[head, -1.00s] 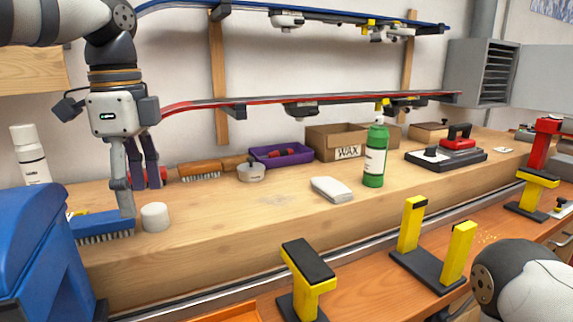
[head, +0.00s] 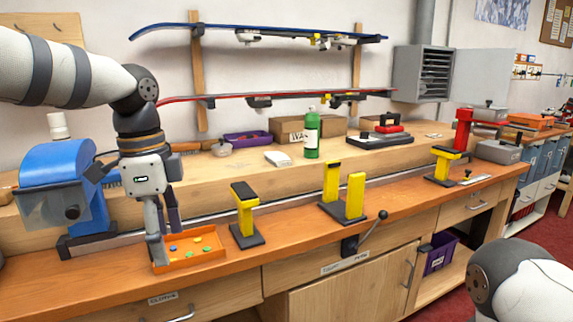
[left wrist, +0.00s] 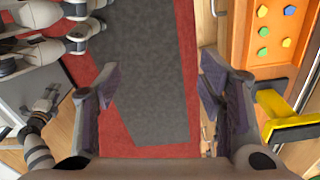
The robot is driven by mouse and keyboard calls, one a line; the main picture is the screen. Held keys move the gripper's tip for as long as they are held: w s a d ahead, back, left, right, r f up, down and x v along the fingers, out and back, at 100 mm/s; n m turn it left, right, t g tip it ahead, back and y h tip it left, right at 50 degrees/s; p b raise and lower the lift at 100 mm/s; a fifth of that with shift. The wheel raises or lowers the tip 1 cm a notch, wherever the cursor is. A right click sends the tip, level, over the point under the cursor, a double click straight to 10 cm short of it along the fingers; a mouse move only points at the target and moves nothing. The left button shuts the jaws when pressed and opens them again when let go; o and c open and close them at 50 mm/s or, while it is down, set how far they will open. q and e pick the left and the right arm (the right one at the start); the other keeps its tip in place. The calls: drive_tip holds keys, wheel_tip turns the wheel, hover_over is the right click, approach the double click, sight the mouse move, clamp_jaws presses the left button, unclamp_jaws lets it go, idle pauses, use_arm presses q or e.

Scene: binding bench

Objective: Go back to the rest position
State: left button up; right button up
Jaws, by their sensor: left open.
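My left gripper (head: 163,238) hangs fingers down in the head view, in front of the bench beside the left end of an orange tray (head: 158,271). In the left wrist view my left gripper (left wrist: 155,90) shows its two fingers wide apart with nothing between them. Below the fingers I see a grey mat (left wrist: 150,95) on red floor, and the orange tray (left wrist: 243,35) lies to the right. My right arm shows at the lower right of the head view, but its gripper is out of frame.
A blue machine (head: 62,170) stands left of my left arm. Yellow and black stands (head: 245,220) line the bench (head: 300,232) to the right of the tray. A crank handle (head: 372,228) sticks out from the front edge. Skis (head: 260,32) hang on the wall.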

use_arm(q)
wheel_tip(320, 180, down, 14)
drive_tip(key=d+n+g+h, duration=0.1)
drive_tip(key=d+n, duration=0.1)
drive_tip(key=s+d+f+n+h, duration=0.1)
drive_tip(key=s+f+n, duration=0.2)
drive_tip(key=s+f, duration=0.45)
drive_tip(key=s+d+f+n, duration=0.2)
drive_tip(key=s+f, duration=0.4)
drive_tip(key=f, duration=0.3)
drive_tip(key=s+a+f+n+y, duration=0.1)
drive_tip(key=s+a+f+n, duration=0.1)
drive_tip(key=s, duration=0.5)
drive_tip(key=s+a+f+n, duration=0.2)
drive_tip(key=s+a+n, duration=0.1)
drive_tip(key=s, duration=0.5)
drive_tip(key=s+a+f+n+y, duration=0.1)
drive_tip(key=s+a+f+n, duration=0.1)
drive_tip(key=s, duration=0.5)
drive_tip(key=shift+s+a+f+n+g+y, duration=0.3)
drive_tip(key=shift+s+a+f+n+g, duration=0.1)
drive_tip(key=shift+a+n, duration=0.5)
